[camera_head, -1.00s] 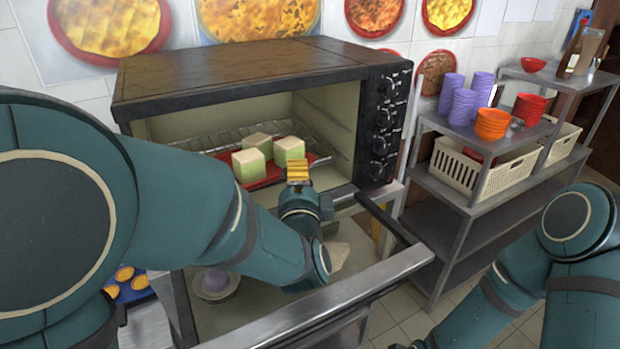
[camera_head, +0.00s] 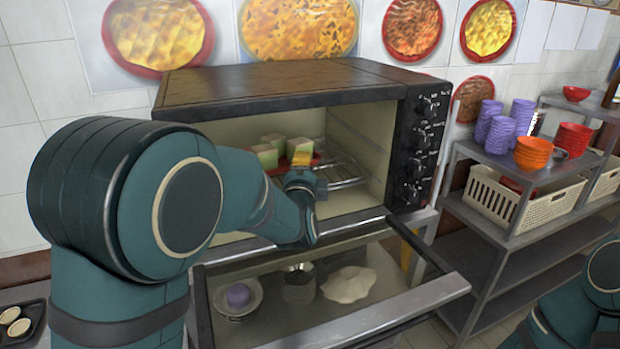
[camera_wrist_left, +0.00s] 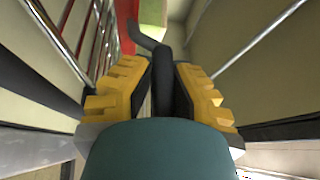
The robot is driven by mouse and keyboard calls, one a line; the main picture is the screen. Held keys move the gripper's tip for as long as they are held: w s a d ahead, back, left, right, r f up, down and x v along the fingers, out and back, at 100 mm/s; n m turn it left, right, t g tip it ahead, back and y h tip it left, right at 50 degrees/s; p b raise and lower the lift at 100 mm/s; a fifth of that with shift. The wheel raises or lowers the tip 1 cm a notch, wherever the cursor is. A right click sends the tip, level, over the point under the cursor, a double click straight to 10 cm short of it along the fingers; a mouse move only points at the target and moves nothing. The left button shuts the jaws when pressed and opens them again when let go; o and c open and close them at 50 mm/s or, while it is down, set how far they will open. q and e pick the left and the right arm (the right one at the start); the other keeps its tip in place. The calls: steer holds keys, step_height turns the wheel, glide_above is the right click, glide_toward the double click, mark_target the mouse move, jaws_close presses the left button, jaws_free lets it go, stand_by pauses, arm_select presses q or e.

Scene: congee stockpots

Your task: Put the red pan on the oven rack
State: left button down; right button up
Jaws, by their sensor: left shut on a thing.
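The red pan (camera_head: 316,162) is inside the open oven with several pale green-sided cubes (camera_head: 267,156) on it. My left forearm hides much of it. My left gripper (camera_head: 301,160) is at the pan's front, inside the oven mouth. In the left wrist view the gripper (camera_wrist_left: 162,88) has its yellow pads closed around the pan's dark handle (camera_wrist_left: 160,60), and a strip of the red pan (camera_wrist_left: 126,25) shows beyond. The wire oven rack (camera_head: 345,174) shows right of the pan. I cannot tell whether the pan touches the rack. My right gripper is out of view.
The oven door (camera_head: 440,290) is folded down in front. A purple ball (camera_head: 238,295) in a bowl, a metal pot (camera_head: 298,285) and a pale flat piece (camera_head: 348,284) show within its frame. Shelves with cups, bowls and a cream basket (camera_head: 500,203) stand right.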

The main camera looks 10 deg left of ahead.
arm_select(q)
steer(key=w, duration=0.1)
steer(key=w+a, duration=0.2)
steer(key=shift+w+a+f+b, duration=0.25)
steer(key=shift+w+b, duration=0.1)
steer(key=shift+b, duration=0.05)
steer(key=shift+w+f, duration=0.15)
steer(key=shift+f, duration=0.05)
steer(key=shift+f+b, duration=0.5)
steer(key=shift+b, duration=0.05)
steer(key=shift+f, duration=0.3)
steer(key=c, duration=1)
jaws_free()
steer(key=shift+f, duration=0.15)
steer(key=shift+s, duration=0.25)
